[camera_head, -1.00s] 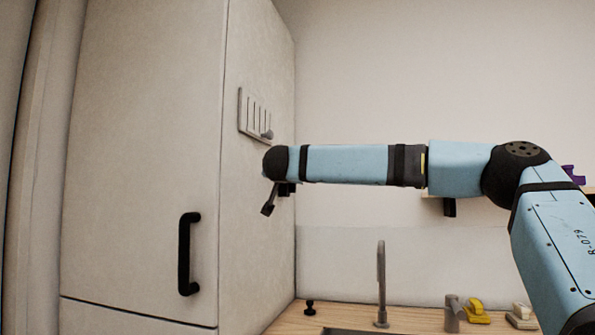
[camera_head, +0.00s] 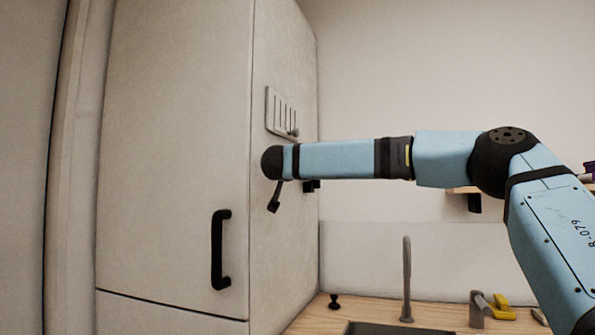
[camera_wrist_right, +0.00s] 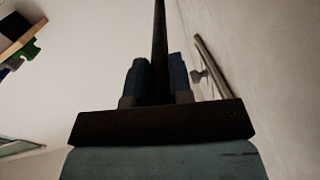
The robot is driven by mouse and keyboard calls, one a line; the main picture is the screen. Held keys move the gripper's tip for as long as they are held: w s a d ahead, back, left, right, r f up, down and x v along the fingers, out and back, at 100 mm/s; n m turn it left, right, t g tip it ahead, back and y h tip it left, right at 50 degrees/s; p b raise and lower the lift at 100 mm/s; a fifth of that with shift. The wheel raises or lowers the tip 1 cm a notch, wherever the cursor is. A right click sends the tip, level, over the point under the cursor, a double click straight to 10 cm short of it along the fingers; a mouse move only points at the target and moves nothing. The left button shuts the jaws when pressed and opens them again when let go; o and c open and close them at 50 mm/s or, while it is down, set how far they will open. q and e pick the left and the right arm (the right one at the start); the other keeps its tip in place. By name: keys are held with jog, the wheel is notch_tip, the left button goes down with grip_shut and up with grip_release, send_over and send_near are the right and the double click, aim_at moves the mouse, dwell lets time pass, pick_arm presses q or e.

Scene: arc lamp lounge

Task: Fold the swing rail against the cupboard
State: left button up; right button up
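In the head view my right arm comes in from the right, and its dark wrist end (camera_head: 271,163) is in front of the cupboard's side face. In the right wrist view the right gripper (camera_wrist_right: 159,72) has one finger on each side of a long dark bar, the swing rail (camera_wrist_right: 159,25), with no clear gap. The rail is mostly hidden behind my arm in the head view. A small dark piece (camera_head: 274,197) hangs under the wrist; I cannot tell whether it is finger or rail. The pale cupboard (camera_head: 180,150) is closed, with a black handle (camera_head: 218,250). My left gripper is out of view.
A slotted plate (camera_head: 281,112) with a small knob is on the cupboard's side, close above my wrist. A tap (camera_head: 406,280) and a yellow item (camera_head: 501,307) stand on the counter below. A wall shelf (camera_head: 466,190) is behind my arm.

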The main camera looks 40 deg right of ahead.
jog(key=o, duration=0.4)
jog(key=p+v, duration=0.1)
jog(key=v, duration=1.2)
jog(key=shift+s+a, duration=0.2)
jog(key=shift+a, duration=0.1)
